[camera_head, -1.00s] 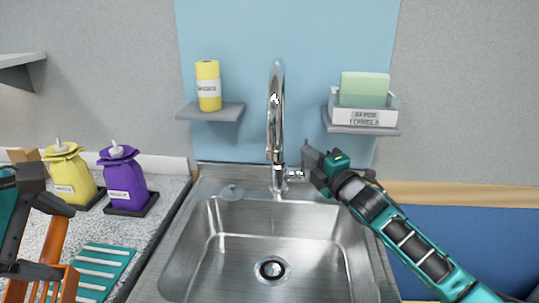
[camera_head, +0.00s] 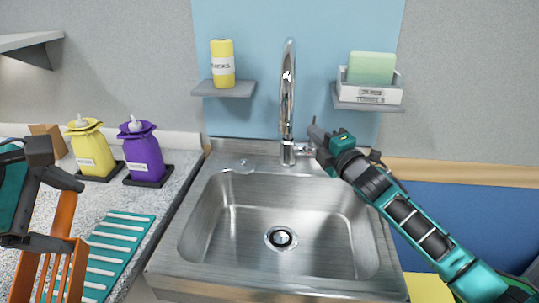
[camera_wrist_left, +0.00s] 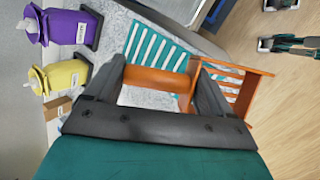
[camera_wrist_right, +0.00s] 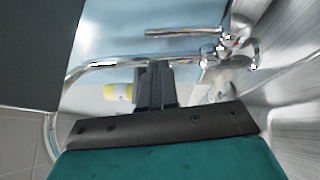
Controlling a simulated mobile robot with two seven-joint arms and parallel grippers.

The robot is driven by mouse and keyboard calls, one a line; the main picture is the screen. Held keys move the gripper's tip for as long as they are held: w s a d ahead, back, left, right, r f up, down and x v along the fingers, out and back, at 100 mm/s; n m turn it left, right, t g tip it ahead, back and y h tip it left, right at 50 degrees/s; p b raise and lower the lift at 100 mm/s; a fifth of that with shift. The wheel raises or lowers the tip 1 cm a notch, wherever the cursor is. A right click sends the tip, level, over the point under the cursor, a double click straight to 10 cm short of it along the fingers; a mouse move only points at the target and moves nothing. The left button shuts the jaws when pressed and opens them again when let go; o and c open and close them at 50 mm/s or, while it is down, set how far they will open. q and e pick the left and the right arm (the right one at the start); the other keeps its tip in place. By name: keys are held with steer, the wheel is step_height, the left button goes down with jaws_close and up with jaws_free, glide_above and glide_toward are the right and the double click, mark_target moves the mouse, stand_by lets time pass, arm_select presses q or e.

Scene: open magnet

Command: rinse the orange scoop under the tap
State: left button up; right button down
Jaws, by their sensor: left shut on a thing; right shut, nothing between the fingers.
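My left gripper (camera_head: 66,212) is shut on the orange scoop (camera_head: 63,232) by its handle, above the left counter and outside the sink. The scoop's slotted end hangs low at the picture's edge. In the left wrist view the handle (camera_wrist_left: 157,82) lies across between the fingers of my left gripper (camera_wrist_left: 158,74). The chrome tap (camera_head: 287,95) stands behind the sink (camera_head: 255,205). I see no water stream. My right gripper (camera_head: 317,128) is shut and empty beside the tap's lever side. In the right wrist view its closed fingers (camera_wrist_right: 155,85) are near the tap (camera_wrist_right: 215,52); contact cannot be told.
Purple (camera_head: 142,155) and yellow (camera_head: 92,150) bottles stand on dark trays left of the sink. A teal striped mat (camera_head: 118,255) lies on the counter. Wall shelves hold a yellow canister (camera_head: 222,68) and a white box with a green block (camera_head: 371,68). The basin is empty.

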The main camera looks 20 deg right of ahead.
steer(key=s, duration=1)
steer(key=shift+s, duration=0.3)
steer(key=shift+s+f, duration=0.1)
steer(key=shift+s, duration=0.05)
